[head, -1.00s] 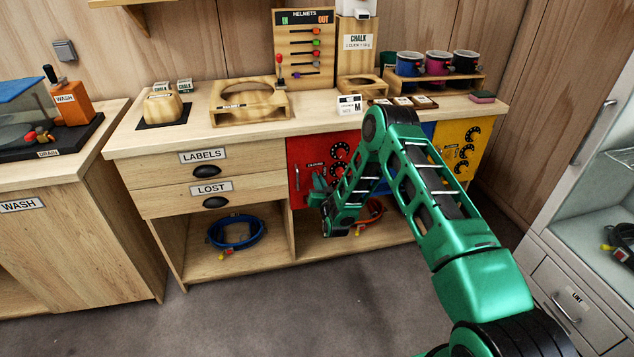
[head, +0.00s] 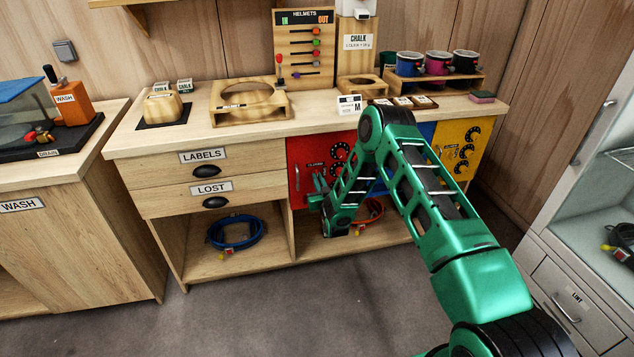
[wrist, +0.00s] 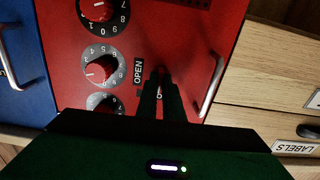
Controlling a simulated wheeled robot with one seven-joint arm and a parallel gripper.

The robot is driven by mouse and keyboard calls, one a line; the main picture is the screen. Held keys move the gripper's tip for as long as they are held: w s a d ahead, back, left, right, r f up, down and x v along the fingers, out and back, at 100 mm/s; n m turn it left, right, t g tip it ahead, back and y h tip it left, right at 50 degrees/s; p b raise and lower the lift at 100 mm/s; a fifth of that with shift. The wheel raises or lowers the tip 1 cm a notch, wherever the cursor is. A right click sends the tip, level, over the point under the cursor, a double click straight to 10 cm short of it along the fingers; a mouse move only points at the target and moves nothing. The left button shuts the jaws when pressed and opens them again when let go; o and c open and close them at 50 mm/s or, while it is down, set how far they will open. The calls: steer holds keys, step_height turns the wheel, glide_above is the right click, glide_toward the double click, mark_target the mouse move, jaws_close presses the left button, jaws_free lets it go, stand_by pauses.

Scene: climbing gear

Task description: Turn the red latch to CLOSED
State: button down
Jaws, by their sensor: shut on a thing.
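The red locker door (head: 300,152) is in the middle of the counter front in the head view; it fills the middle of the wrist view (wrist: 190,30). My gripper (head: 318,190) is at this door, partly hidden by my forearm. In the wrist view my gripper's fingers (wrist: 162,80) are closed together against the door, right of the OPEN label (wrist: 138,72). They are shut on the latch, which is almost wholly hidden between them. Another marking shows only in part between the fingers, and I cannot read it. The latch's exact angle cannot be told.
Numbered dials (wrist: 101,68) stand left of the fingers, and a metal door handle (wrist: 212,85) is close on their right. A blue door (wrist: 30,70) lies farther left. Wooden drawers (wrist: 265,85) are on the right. Open floor (head: 250,315) lies before the counter.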

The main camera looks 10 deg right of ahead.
steer(key=shift+s+f, duration=0.15)
steer(key=shift+f, duration=0.2)
steer(key=c, duration=2)
jaws_free()
steer(key=shift+o, duration=0.5)
steer(key=shift+r, duration=0.15)
steer(key=s, duration=1)
steer(key=shift+s, duration=0.25)
